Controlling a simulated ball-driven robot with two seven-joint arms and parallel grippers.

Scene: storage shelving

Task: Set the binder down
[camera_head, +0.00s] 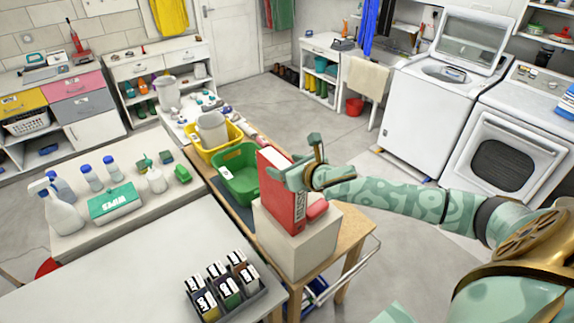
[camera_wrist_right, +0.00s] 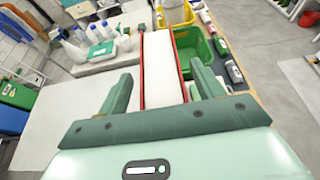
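The red binder (camera_head: 282,196) with white pages stands upright on a pale box (camera_head: 307,250), and its base appears to rest on the box top. My right gripper (camera_head: 300,172) is at the binder's right side in the head view. In the right wrist view the binder (camera_wrist_right: 161,68) lies between the two fingers of my right gripper (camera_wrist_right: 162,78). The fingers are apart, with a gap showing on each side of the binder. My left gripper is not in view.
A small red item (camera_head: 317,208) lies on the box beside the binder. A green crate (camera_head: 238,178) and a yellow crate (camera_head: 213,153) stand behind it on the wooden table. A black tray of small boxes (camera_head: 262,292) sits on the front white table, which has free room.

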